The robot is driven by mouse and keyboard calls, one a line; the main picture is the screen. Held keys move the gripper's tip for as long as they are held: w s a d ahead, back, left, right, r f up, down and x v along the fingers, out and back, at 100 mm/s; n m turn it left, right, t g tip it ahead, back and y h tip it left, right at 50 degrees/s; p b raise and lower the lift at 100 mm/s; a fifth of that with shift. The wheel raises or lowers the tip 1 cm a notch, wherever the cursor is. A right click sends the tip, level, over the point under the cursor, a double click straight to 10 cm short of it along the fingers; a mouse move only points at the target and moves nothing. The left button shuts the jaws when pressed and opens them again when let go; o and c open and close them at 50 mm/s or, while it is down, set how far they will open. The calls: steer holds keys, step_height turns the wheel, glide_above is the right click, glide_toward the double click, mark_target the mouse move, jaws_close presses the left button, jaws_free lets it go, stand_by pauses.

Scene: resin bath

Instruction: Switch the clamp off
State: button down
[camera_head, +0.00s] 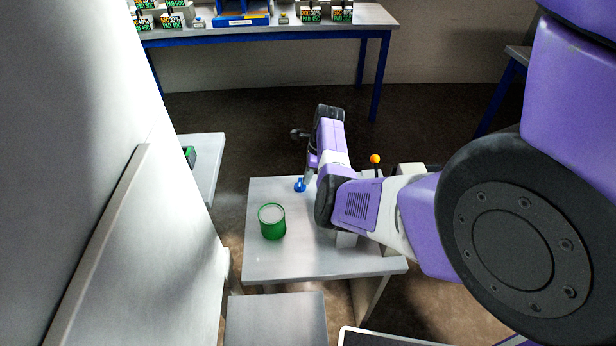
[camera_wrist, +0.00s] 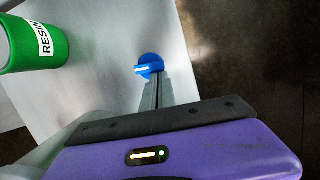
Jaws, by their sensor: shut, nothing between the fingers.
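A blue knob (camera_head: 299,186) sits on the small light table's far part; it has a white line and also shows in the wrist view (camera_wrist: 149,66). My gripper (camera_head: 308,180) is shut and empty, pointing down right beside the knob. In the wrist view the closed fingers (camera_wrist: 157,80) reach to the knob's edge and overlap it; I cannot tell whether they touch it. No label saying clamp is readable. An orange ball on a dark stem (camera_head: 375,159) stands behind my forearm, its base hidden.
A green can (camera_head: 272,224) stands on the same light table (camera_head: 300,262), left of my arm; its RESIN label shows in the wrist view (camera_wrist: 43,40). A blue-legged bench (camera_head: 270,35) with small signs stands at the back. A pale wall panel (camera_head: 130,240) is close on the left.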

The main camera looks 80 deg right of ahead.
steer(key=shift+w+a+r+p, duration=0.1)
steer(key=shift+w+a+p, duration=0.1)
steer(key=shift+a+p, duration=0.35)
steer(key=shift+w+a, duration=0.2)
steer(key=shift+r+p, duration=0.15)
steer(key=shift+p, duration=0.15)
steer(key=p+v, duration=0.5)
steer(key=v, duration=0.4)
steer(key=shift+s+d+r+p, duration=0.3)
steer(key=shift+s+p, duration=0.05)
steer(key=shift+s, duration=0.15)
